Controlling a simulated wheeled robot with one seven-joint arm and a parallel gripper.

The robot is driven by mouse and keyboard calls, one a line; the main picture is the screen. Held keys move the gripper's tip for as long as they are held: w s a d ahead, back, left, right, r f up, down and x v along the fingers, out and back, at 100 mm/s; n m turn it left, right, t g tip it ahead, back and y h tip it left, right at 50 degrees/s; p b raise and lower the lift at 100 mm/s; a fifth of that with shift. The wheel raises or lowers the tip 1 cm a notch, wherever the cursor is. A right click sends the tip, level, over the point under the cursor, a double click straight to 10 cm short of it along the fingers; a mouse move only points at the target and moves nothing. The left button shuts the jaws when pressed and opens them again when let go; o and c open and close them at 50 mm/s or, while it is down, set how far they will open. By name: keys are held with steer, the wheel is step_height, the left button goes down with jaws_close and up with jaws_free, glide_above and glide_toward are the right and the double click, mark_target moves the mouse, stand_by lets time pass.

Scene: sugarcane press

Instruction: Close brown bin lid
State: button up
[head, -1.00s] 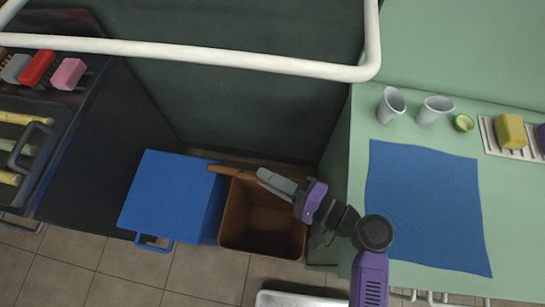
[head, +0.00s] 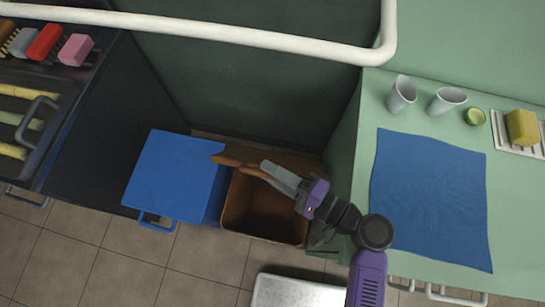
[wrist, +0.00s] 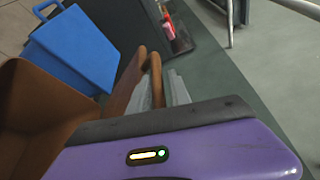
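The brown bin (head: 262,215) stands on the floor, open at the top, and its inside shows in the head view. Its brown lid (head: 238,157) is raised at the back edge, tilted up, and partly hidden by my gripper. In the wrist view the bin (wrist: 30,110) is at the left, and the raised lid with its looped handle (wrist: 156,80) is in the middle.
A closed blue bin (head: 175,175) stands close on the left. A green counter (head: 360,150) with a blue cloth (head: 430,200) and cups is on the right. A white pipe (head: 220,30) crosses above. A pale tray-like surface (head: 300,292) is at the front.

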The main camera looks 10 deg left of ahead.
steer(key=shift+r, duration=0.1)
step_height(320, 180, up, 20)
steer(key=p, duration=0.2)
stand_by(0.3)
